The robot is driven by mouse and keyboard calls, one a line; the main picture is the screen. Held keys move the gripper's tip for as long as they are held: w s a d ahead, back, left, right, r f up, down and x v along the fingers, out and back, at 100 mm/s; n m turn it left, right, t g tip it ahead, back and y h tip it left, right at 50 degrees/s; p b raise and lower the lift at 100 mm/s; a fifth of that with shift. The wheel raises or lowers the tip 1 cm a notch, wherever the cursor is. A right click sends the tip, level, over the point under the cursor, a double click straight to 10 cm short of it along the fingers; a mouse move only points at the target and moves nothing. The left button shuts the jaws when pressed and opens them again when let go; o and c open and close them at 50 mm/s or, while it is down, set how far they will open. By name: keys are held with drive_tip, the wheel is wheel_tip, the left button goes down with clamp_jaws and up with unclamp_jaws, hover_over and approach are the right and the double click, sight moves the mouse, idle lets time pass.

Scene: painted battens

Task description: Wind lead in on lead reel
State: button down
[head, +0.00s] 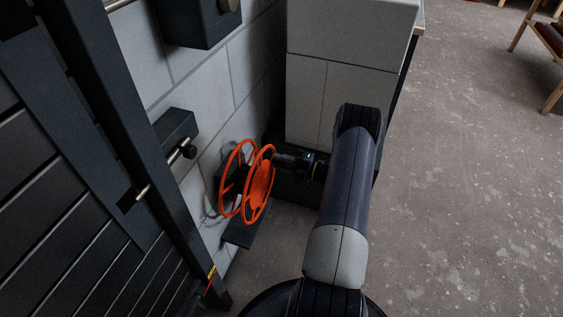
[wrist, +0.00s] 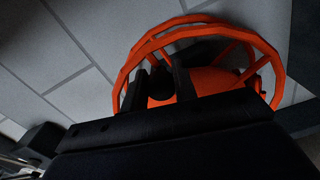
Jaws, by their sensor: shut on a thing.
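The orange lead reel (head: 261,188) is mounted low by the pale block wall, with two spoked rims and an orange middle. In the wrist view its rim (wrist: 200,24) arches behind my fingers. My gripper (head: 275,160) reaches the reel's right side from the right. In the wrist view my gripper (wrist: 160,82) is shut on a dark round knob (wrist: 158,90) in front of the reel. How the knob joins the reel is hidden. I cannot clearly make out the lead; a thin grey line shows by the wall left of the reel.
A dark slatted door or gate (head: 60,190) with a bolt (head: 168,170) stands close on the left. A pale block pillar (head: 345,60) rises behind my gripper. A dark box (head: 200,20) hangs on the wall above.

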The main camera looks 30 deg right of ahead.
idle(0.4)
drive_tip(key=c, duration=1.1)
unclamp_jaws()
drive_tip(key=shift+c, duration=0.2)
drive_tip(key=p+v, duration=0.1)
drive_tip(key=v, duration=0.9)
drive_tip(key=shift+s+d, duration=0.3)
drive_tip(key=b+x, duration=0.1)
drive_tip(key=x, duration=0.9)
drive_tip(key=shift+w+a+f, duration=0.1)
drive_tip(key=shift+w+a, duration=0.1)
drive_tip(key=shift+a, duration=0.05)
drive_tip(key=shift+w+a, duration=0.1)
drive_tip(key=shift+w, duration=0.05)
drive_tip(key=shift+r+n, duration=0.3)
drive_tip(key=shift+r, duration=0.05)
drive_tip(key=shift+f, duration=0.15)
